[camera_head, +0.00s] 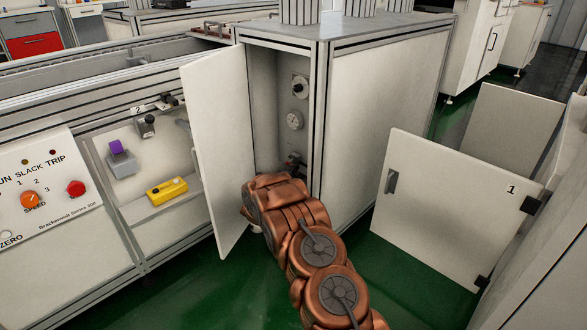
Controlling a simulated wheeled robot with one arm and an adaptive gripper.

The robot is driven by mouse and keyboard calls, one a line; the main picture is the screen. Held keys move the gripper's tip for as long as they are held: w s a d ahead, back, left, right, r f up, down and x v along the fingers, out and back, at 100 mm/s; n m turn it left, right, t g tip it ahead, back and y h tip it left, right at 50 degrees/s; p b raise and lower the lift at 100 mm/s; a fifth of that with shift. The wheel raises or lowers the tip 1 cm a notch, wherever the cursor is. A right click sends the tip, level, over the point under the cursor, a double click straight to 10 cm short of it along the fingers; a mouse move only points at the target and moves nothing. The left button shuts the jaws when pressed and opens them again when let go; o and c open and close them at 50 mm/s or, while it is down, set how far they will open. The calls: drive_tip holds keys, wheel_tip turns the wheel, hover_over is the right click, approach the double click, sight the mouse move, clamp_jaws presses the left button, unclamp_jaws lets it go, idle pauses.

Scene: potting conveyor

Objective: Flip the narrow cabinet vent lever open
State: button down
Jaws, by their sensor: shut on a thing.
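The narrow cabinet (278,95) stands open in the middle of the view, its white door (215,140) swung out to the left. Inside, a round knob (300,86) sits above a round dial (294,121). My copper arm reaches up from the bottom into the lower part of the opening. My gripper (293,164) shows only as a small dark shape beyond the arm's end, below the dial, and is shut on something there. The vent lever cannot be made out clearly; the gripper and arm cover that spot.
The open door is close to my arm's left. A control panel (38,200) and a bay with a yellow box (166,191) are at left. Another open door, marked 1 (440,190), stands at right. Green floor (400,268) shows between.

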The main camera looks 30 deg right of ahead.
sight(295, 156)
drive_tip(key=shift+r, duration=0.15)
drive_tip(key=shift+r+n+y+p, duration=0.2)
drive_tip(key=shift+n+y+p, duration=0.15)
drive_tip(key=shift+p, duration=0.65)
drive_tip(key=r+n+p, duration=0.1)
drive_tip(key=n+p, duration=0.1)
drive_tip(key=p, duration=0.3)
drive_tip(key=shift+w+r+g, duration=0.1)
drive_tip(key=shift+g, duration=0.3)
drive_tip(key=n+p, duration=0.1)
drive_tip(key=p, duration=0.1)
drive_tip(key=r+n+g+y+p, duration=0.1)
drive_tip(key=n+p, duration=0.1)
drive_tip(key=p, duration=0.1)
drive_tip(key=shift+w, duration=0.25)
drive_tip(key=shift+f+n+g+p, duration=0.1)
drive_tip(key=shift+n+g+p, duration=0.35)
drive_tip(key=shift+p, duration=0.3)
drive_tip(key=shift+w+a+n+g+p, duration=0.1)
drive_tip(key=shift+w+n+g+p, duration=0.2)
drive_tip(key=shift+n+g+p, duration=0.3)
drive_tip(key=shift+w+a+r+n+g, duration=0.15)
drive_tip(key=shift+w+n+g, duration=0.25)
drive_tip(key=shift+n, duration=0.45)
drive_tip(key=shift+w+r+n+g, duration=0.2)
drive_tip(key=shift+n+g, duration=0.25)
drive_tip(key=shift+n, duration=0.4)
drive_tip(key=shift+w+n, duration=0.1)
drive_tip(key=shift+n, duration=0.2)
